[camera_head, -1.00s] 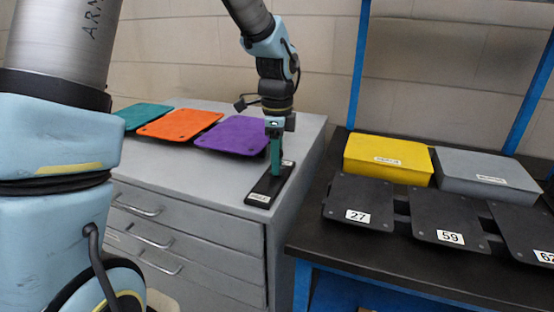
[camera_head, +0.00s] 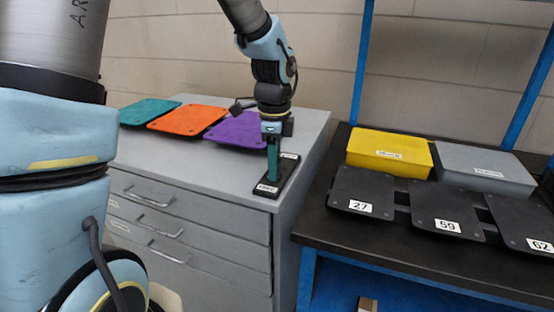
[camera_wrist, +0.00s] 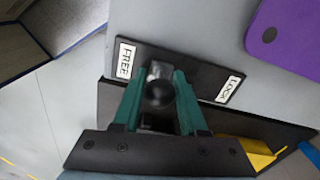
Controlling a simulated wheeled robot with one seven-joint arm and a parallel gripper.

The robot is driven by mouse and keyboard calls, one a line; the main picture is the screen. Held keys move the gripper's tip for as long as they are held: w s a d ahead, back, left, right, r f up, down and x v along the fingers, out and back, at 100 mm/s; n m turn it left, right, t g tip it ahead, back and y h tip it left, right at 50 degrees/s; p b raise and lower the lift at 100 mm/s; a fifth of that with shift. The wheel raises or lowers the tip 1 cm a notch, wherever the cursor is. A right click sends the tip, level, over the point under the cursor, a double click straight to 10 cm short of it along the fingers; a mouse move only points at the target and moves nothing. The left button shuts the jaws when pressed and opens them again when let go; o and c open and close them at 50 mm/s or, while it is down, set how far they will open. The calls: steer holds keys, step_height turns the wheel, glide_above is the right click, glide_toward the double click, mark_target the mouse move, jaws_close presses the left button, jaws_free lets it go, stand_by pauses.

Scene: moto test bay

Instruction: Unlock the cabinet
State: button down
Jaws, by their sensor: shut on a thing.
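The grey cabinet (camera_head: 190,215) has several drawers. On its top lies a black lock plate (camera_head: 285,172), also in the wrist view (camera_wrist: 190,75). In the wrist view, the plate has a FREE label (camera_wrist: 125,60) at its left end and a LOCK label (camera_wrist: 229,90) at its right. My gripper (camera_head: 273,172) points down over the plate, near its front end in the head view. Its green fingers are shut on a dark round knob (camera_wrist: 158,93), which stands nearer FREE than LOCK. The knob's base is partly hidden.
Teal (camera_head: 147,112), orange (camera_head: 187,118) and purple (camera_head: 237,130) mats lie on the cabinet top behind the plate. To the right, a black bench (camera_head: 330,232) holds numbered dark plates (camera_head: 447,215), a yellow box (camera_head: 388,152) and a grey box (camera_head: 485,168).

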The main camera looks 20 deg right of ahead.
steer(key=shift+s+a, duration=0.2)
steer(key=c, duration=0.5)
jaws_free()
steer(key=shift+r, duration=0.25)
step_height(320, 180, up, 10)
steer(key=shift+r+b, duration=0.15)
steer(key=shift+b, duration=0.4)
